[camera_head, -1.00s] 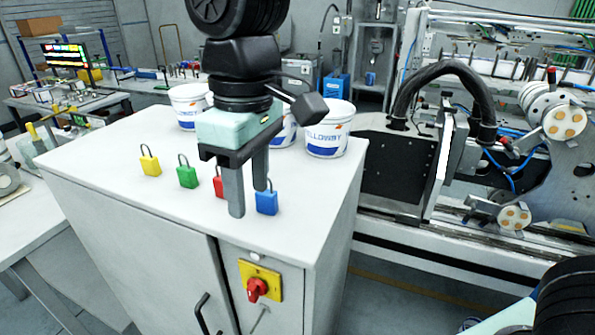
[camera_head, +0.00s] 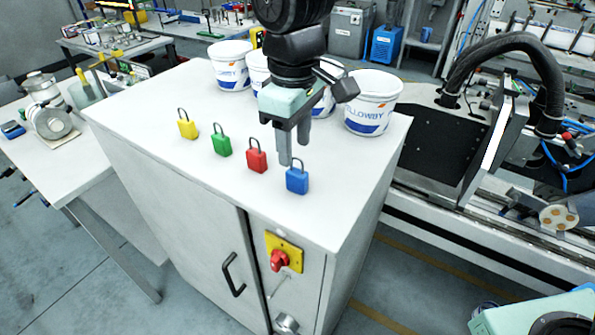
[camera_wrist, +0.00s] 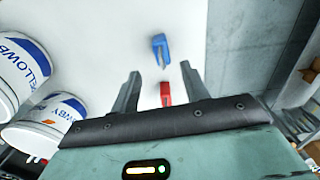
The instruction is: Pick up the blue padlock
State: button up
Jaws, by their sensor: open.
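The blue padlock (camera_head: 297,180) stands upright on the white cabinet top (camera_head: 215,178), at the right end of a row of padlocks. My gripper (camera_head: 294,156) is open and empty, with its fingers pointing down just behind the blue padlock in the head view. In the wrist view the blue padlock (camera_wrist: 161,48) lies beyond the fingertips of my gripper (camera_wrist: 160,76), roughly centred between them. The red padlock (camera_wrist: 165,92) shows nearer, between the fingers. I see no contact with either padlock.
The red padlock (camera_head: 257,157), green padlock (camera_head: 222,143) and yellow padlock (camera_head: 187,127) stand to the left in the row. White buckets, one at the right (camera_head: 372,103), line the back of the cabinet top. A red switch (camera_head: 279,260) is on the cabinet front.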

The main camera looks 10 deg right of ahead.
aim_at(298, 158)
jog(key=shift+f, duration=0.6)
jog(key=f+p, duration=0.1)
jog(key=f, duration=0.1)
jog(key=s+f+p, duration=0.1)
jog(key=f+p, duration=0.1)
jog(key=shift+d, duration=0.2)
jog(key=shift+w+f, duration=0.1)
jog(key=shift+f, duration=0.55)
grip_shut()
